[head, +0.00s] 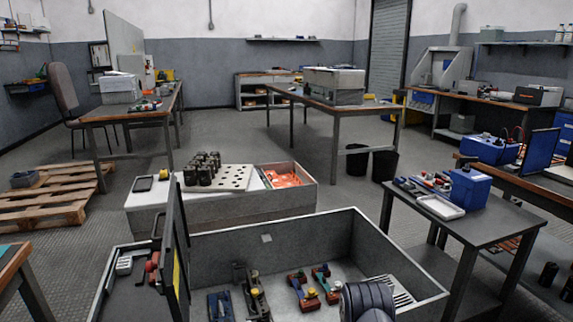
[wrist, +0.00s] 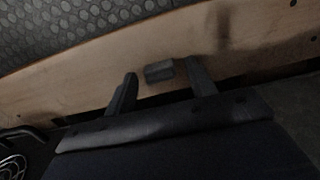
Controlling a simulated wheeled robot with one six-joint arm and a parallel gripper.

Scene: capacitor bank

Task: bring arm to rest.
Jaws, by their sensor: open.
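My gripper (wrist: 161,68) shows in the wrist view with its two dark fingers apart and nothing held between them. A small dark block (wrist: 158,72) shows between the fingertips, against a pale wooden board (wrist: 60,92). I cannot tell its distance from the fingers. The wrist view is dark. My gripper cannot be made out in the head view.
A grey open cabinet (head: 262,238) holds several coloured parts, with its dark door (head: 175,245) standing open at left. Behind it is a low bench (head: 220,205) with dark cylinders (head: 203,168). A side table (head: 480,222) stands right; a pallet (head: 45,205) lies left.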

